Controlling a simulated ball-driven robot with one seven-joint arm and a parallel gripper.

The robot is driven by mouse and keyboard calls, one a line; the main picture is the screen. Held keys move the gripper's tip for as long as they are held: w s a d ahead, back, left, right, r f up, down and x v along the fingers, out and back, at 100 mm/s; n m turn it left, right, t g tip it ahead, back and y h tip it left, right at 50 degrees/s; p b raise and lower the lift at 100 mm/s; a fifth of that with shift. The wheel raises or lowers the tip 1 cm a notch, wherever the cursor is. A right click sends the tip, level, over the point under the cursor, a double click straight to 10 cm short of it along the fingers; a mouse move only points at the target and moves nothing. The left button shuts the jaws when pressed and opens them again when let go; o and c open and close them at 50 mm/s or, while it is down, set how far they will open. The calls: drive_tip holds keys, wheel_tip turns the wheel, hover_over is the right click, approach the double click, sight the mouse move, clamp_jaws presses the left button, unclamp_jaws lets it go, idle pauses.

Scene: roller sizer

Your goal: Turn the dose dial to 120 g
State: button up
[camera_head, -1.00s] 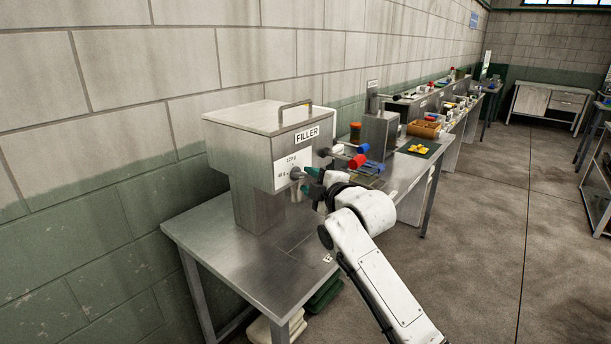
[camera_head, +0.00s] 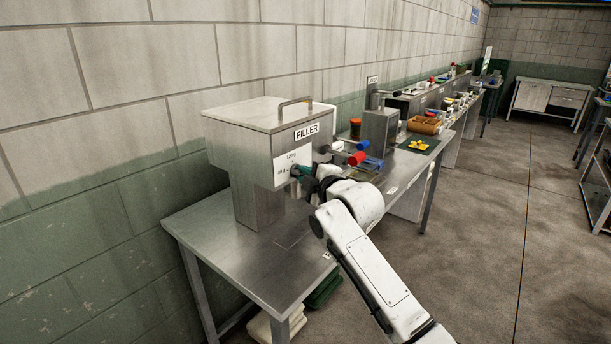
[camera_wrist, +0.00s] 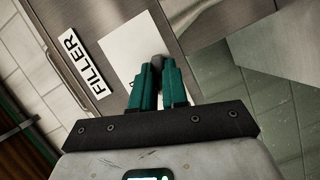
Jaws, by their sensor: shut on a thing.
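The filler (camera_head: 263,132) is a grey metal box on a column, with a lid handle and a FILLER label, standing on a metal table. A white dial plate (camera_head: 286,164) with small, unreadable print is on its front. The dark round dose dial (camera_wrist: 157,62) sits on this plate. My gripper (camera_head: 301,170) has green fingers and is at the dial from the front right. In the wrist view the fingers (camera_wrist: 157,82) are closed on the dial, which shows between their tips. The dial's pointer and setting cannot be read.
A blue and a red cylinder (camera_head: 357,158) on rods stick out just right of the filler, close to my gripper. A grey box (camera_head: 380,131) and a dark mat with yellow pieces (camera_head: 418,144) stand farther along. The table front (camera_head: 262,268) is clear.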

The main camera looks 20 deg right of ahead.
clamp_jaws()
drive_tip(key=shift+m, duration=0.3)
drive_tip(key=m+g+y, duration=0.1)
drive_tip(key=m+g, duration=0.1)
drive_tip(key=m, duration=0.2)
drive_tip(key=m+g+y, duration=0.2)
drive_tip(key=m, duration=0.2)
drive_tip(key=shift+w+d+r+g, duration=0.1)
drive_tip(key=shift+g, duration=0.2)
idle(0.5)
drive_tip(key=o, duration=0.6)
unclamp_jaws()
